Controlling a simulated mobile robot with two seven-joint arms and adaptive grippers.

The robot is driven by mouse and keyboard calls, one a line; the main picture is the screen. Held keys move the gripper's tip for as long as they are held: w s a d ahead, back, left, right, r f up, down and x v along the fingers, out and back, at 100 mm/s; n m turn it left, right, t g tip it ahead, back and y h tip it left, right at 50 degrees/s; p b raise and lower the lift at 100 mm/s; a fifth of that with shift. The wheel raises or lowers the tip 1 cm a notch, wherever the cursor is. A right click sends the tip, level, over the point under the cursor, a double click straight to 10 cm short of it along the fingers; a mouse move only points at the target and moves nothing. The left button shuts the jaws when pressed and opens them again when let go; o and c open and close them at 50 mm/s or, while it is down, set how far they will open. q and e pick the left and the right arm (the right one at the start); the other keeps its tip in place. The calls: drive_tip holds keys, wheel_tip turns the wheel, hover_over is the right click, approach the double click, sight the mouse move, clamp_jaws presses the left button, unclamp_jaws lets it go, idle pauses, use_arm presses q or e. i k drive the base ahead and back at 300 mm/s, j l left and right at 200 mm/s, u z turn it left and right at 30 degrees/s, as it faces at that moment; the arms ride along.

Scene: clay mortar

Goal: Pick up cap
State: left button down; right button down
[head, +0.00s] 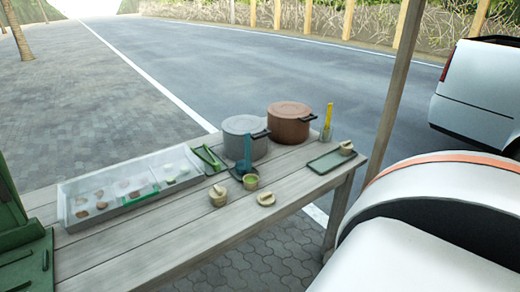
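A small, round, tan clay piece (265,199) that looks like a cap lies on the wooden table (190,231) near its front edge. A small tan clay pot (218,197) stands to its left, with something slim sticking up from it. Another small tan piece (346,148) sits on the green tray (328,163) at the right end. I cannot tell for certain which piece is the cap. Neither of my grippers shows in the head view.
A grey pot (241,140) and a brown lidded pot (289,121) stand at the back. A small green cup (251,182) is close behind the cap-like piece. A long compartment tray (105,210) fills the left side. A yellow-handled tool (328,117) stands upright at right.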

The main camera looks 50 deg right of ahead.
sight(265, 199)
drive_tip(key=z, duration=1.45)
